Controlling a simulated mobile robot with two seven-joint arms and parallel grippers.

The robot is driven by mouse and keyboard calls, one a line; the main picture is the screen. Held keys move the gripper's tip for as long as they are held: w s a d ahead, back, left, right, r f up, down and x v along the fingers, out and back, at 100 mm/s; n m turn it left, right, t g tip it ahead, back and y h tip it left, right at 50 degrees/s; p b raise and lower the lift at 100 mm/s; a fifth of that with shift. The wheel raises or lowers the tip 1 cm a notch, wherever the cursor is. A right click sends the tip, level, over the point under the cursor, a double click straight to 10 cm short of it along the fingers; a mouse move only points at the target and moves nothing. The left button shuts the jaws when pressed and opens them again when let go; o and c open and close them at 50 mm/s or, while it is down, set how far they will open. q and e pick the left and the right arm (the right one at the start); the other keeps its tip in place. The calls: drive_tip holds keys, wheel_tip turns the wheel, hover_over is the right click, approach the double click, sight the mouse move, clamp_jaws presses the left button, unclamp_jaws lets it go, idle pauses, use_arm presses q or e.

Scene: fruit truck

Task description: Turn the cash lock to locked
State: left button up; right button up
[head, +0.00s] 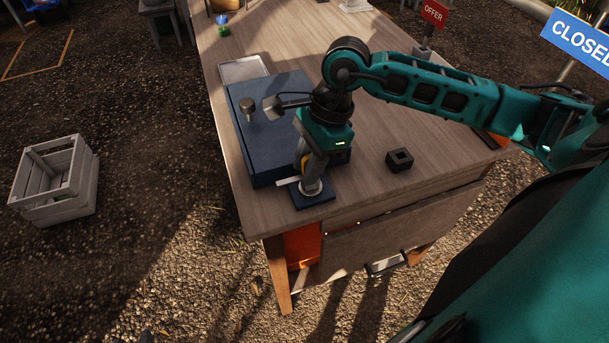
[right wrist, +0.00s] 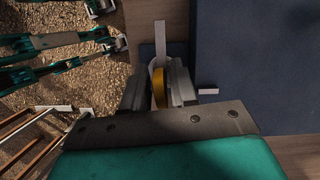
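The cash lock is a small dark blue plate (head: 310,198) with a pale lever (head: 287,182) and a round pale hub, on the table's near left corner. It stands beside the blue cash box (head: 262,160). My right gripper (head: 311,180) points down over the plate. In the right wrist view its fingers (right wrist: 160,95) close on a yellow-edged part of the lock (right wrist: 160,85), with the pale lever (right wrist: 157,50) reaching out beyond them. The fingers hide most of the lock's hub. My left gripper is not in view.
The wooden table (head: 370,205) has a small dark square block (head: 399,160) right of the lock. A metal tray (head: 243,68) lies behind the box. A pale crate (head: 55,180) stands on the gravel at left. The tabletop's right part is mostly clear.

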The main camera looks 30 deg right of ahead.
clamp_jaws()
drive_tip(key=m, duration=0.3)
drive_tip(key=m+t+b, duration=0.1)
drive_tip(key=m, duration=0.2)
drive_tip(key=shift+t+h, duration=0.3)
drive_tip(key=shift+s, duration=0.1)
drive_tip(key=shift+f, duration=0.1)
drive_tip(key=m+b, duration=0.1)
drive_tip(key=m, duration=0.2)
drive_tip(key=shift+a+m+t+h, duration=0.1)
drive_tip(key=shift+m+t+h, duration=0.2)
drive_tip(key=shift+t+h, duration=0.1)
drive_tip(key=shift+m+h, duration=0.3)
drive_tip(key=shift+m, duration=0.9)
drive_tip(key=shift+s+b, duration=0.1)
drive_tip(key=shift+b, duration=0.2)
